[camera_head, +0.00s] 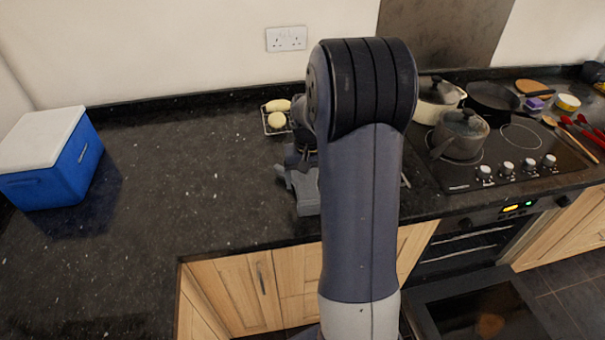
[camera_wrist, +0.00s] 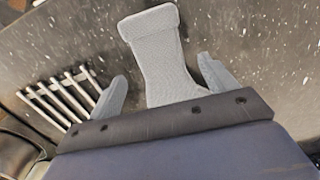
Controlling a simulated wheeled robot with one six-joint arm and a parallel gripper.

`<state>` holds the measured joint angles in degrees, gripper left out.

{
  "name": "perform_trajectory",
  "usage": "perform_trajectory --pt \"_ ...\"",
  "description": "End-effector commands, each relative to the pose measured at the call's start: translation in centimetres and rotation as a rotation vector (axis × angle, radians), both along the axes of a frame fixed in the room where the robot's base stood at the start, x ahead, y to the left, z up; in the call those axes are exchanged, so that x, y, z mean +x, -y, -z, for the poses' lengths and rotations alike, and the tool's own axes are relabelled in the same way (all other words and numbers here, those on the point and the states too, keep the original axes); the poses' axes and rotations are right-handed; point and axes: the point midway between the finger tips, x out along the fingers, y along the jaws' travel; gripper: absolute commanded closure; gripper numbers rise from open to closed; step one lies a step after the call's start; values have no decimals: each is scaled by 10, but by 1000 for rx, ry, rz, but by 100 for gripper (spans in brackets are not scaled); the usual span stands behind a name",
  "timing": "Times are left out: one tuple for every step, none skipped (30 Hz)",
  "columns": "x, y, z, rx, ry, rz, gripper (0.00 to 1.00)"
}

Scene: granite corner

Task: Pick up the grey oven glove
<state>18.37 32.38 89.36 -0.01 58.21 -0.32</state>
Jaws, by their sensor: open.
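The grey oven glove (camera_wrist: 155,45) lies on the dark speckled worktop in the wrist view, with its broad cuffed end at the top. My gripper (camera_wrist: 162,68) is open, with one grey finger on each side of the glove and visible gaps between. The glove's lower end is hidden behind the gripper's dark body. I cannot tell whether the gripper touches the worktop. In the head view, my arm covers much of this area, and I cannot clearly separate the glove from the grey gripper parts there.
A metal rack (camera_wrist: 60,98) lies left of the gripper in the wrist view. In the head view, bread rolls (camera_head: 277,119) sit behind the gripper. A hob with pots (camera_head: 460,135) is right of my arm. A blue cool box (camera_head: 60,170) stands far left, with clear worktop between.

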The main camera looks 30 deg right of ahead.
Motion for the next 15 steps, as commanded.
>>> perform_trajectory --pt "1 0 6 2 -6 0 20" --pt "1 -1 10 2 -6 0 20" --pt "2 -1 15 2 -5 0 20" --pt "3 -1 19 2 -6 0 20" --pt "3 0 24 2 -5 0 20" --pt "3 0 29 2 -5 0 20" --pt "3 0 31 1 -4 0 20" --pt "3 0 34 1 -3 0 20" --pt "3 0 36 1 -3 0 20" --pt "3 0 38 1 -3 0 20" --pt "3 0 38 1 -2 0 20" --pt "3 0 39 1 -2 0 20" --pt "3 0 39 1 -2 0 20" --pt "3 0 39 0 -1 0 20" --pt "3 0 39 0 -1 0 20"
